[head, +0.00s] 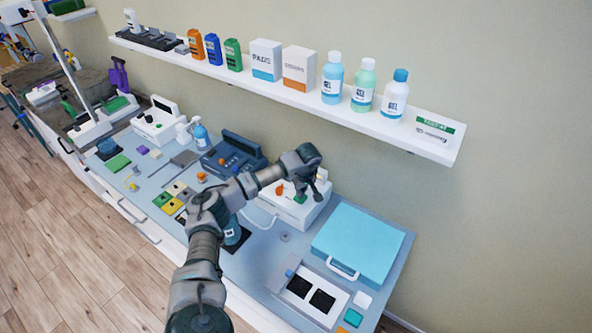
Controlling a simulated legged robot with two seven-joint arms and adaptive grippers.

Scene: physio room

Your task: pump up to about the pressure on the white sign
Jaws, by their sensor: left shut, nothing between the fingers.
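My left gripper (309,191) is above a white device (301,214) on the blue-grey counter, with its fingers pointing down and shut on nothing. The device has an orange part (280,190) and a small green part near the fingertips. The arm and gripper hide some of the device, and I cannot tell whether the fingers touch it. No pressure reading is legible. A white sign (433,137) with a green band lies at the right end of the wall shelf; its text is too small to read. My right gripper is not in view.
A light-blue case (358,243) and a white tray with black pads (334,302) are to the right. A dark-blue device (232,153) stands to the left. The white shelf (300,99) above carries bottles and boxes. Small coloured blocks lie on the counter.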

